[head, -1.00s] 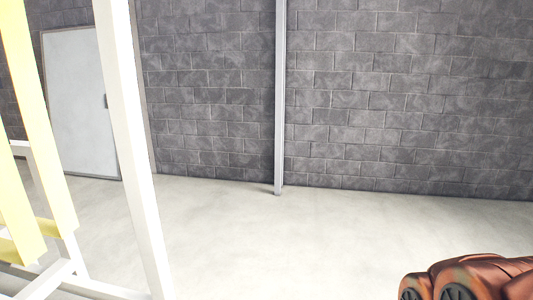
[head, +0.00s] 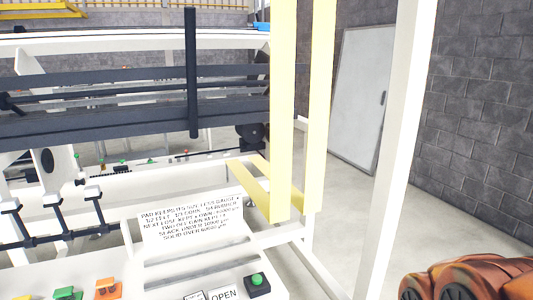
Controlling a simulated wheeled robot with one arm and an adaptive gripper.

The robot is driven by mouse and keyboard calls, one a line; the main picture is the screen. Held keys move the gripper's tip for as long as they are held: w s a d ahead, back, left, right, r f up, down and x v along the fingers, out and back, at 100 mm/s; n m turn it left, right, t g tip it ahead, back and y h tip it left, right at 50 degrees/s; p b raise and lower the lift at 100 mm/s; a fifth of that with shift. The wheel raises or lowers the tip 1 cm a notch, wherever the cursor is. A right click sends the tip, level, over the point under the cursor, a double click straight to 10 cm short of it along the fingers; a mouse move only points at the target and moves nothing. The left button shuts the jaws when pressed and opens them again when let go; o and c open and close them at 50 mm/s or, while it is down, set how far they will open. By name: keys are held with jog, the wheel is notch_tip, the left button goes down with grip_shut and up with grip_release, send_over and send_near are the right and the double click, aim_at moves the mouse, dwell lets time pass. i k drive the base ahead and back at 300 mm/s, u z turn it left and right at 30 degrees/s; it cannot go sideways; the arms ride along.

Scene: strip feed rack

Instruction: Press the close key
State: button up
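A white control panel (head: 120,278) fills the lower left of the head view. A black box with a green button (head: 257,281) sits at its right end, beside a label reading "OPEN" (head: 224,295). A second small label (head: 194,297) to its left is cut by the bottom edge and I cannot read it. I cannot make out any key marked close. Green and orange tabs (head: 108,289) show at the panel's lower left. My gripper is not in view; only a reddish-brown part of my arm shows at the lower right.
A printed instruction sign (head: 190,220) stands above the panel. Dark rails (head: 120,120) run across the rack behind, with a black upright post (head: 191,75). Yellow strips (head: 283,110) and a white frame post (head: 398,140) stand at the right. Pale open floor (head: 460,220) lies beyond.

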aim_at(257, 279)
jog(key=u, duration=0.45)
jog(key=i, duration=0.45)
jog(key=u, duration=0.8)
jog(key=k, duration=0.65)
jog(key=u, duration=0.75)
jog(key=i, duration=0.95)
jog(key=z, duration=0.6)
